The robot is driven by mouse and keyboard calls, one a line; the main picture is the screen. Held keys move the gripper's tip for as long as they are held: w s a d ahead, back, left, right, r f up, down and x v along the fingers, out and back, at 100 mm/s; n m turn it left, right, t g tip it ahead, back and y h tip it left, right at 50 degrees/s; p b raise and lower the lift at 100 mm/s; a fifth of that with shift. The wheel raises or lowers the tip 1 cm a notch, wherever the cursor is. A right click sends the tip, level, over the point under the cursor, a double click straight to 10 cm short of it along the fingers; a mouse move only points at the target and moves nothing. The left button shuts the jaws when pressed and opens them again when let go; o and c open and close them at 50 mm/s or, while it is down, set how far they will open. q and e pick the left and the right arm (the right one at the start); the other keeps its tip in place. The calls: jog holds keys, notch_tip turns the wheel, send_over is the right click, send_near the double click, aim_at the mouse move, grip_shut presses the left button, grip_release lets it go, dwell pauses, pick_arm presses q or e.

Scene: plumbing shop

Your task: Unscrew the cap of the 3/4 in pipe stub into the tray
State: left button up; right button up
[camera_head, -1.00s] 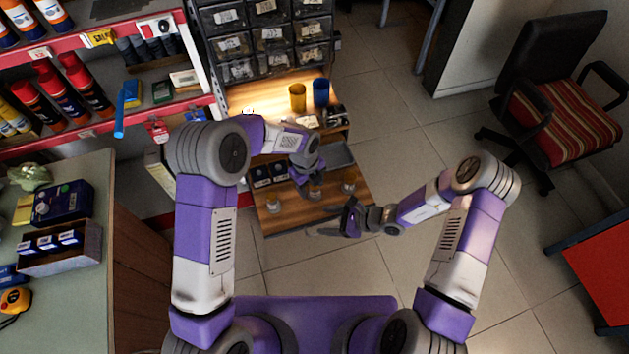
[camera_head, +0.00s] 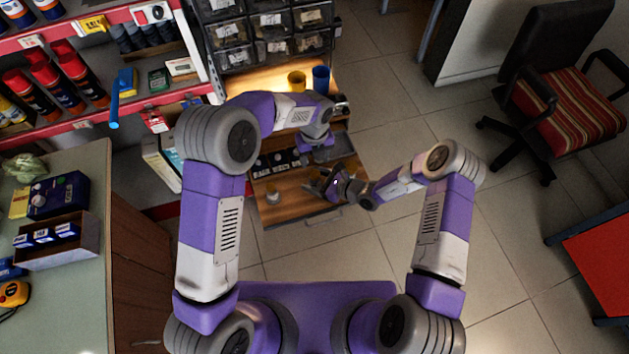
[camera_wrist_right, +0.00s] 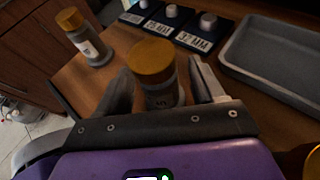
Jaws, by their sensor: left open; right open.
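In the right wrist view, a pipe stub (camera_wrist_right: 163,98) with a round brass-coloured cap (camera_wrist_right: 151,58) stands upright between the spread fingers of my right gripper (camera_wrist_right: 160,84). The cap is on the stub; the label is too blurred to read surely. A second capped stub (camera_wrist_right: 87,40) stands to the left. The grey tray (camera_wrist_right: 240,63) lies at the right, and its visible floor is empty. In the head view, my right gripper (camera_head: 322,184) is low over the bench front. My left gripper (camera_head: 320,152) is just behind it, its fingers mostly hidden.
Dark blocks labelled 25 MM (camera_wrist_right: 160,24) and 32 MM (camera_wrist_right: 196,36) stand behind the stub. A yellow cup (camera_head: 297,81) and a blue cup (camera_head: 321,77) stand at the bench back, below drawer bins (camera_head: 270,30). A brass-coloured object (camera_wrist_right: 313,163) shows at the lower right corner.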

aim_at(315, 173)
grip_shut()
pick_arm(q)
jog(key=shift+n, duration=2)
jog(key=shift+f, duration=0.2)
jog(key=shift+n, duration=0.3)
notch_tip(315, 173, down, 8)
jog(key=shift+r, duration=0.2)
